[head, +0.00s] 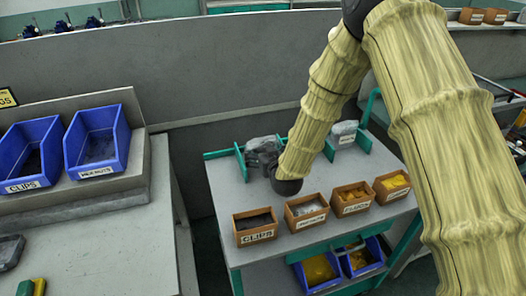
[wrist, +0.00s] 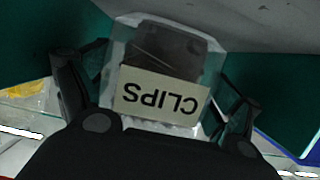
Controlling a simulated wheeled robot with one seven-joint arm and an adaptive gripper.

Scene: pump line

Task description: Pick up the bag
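A clear bag with dark contents and a white CLIPS label (wrist: 160,97) lies between the two fingers of my gripper (wrist: 165,90) in the wrist view. The label reads upside down there. The fingers stand wide, one close to each side of the bag; whether they press on it cannot be made out. In the head view my gripper (head: 268,160) points down at the back left of the grey bench, over a grey bag (head: 258,143) between green brackets. My gripper and arm hide part of that bag.
Another bag (head: 345,130) stands between green brackets to the right. Brown bins (head: 256,240) line the bench's front edge, with blue bins (head: 319,284) on a shelf below. Left, blue bins (head: 97,170) stand on another bench. A grey wall (head: 220,70) runs behind.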

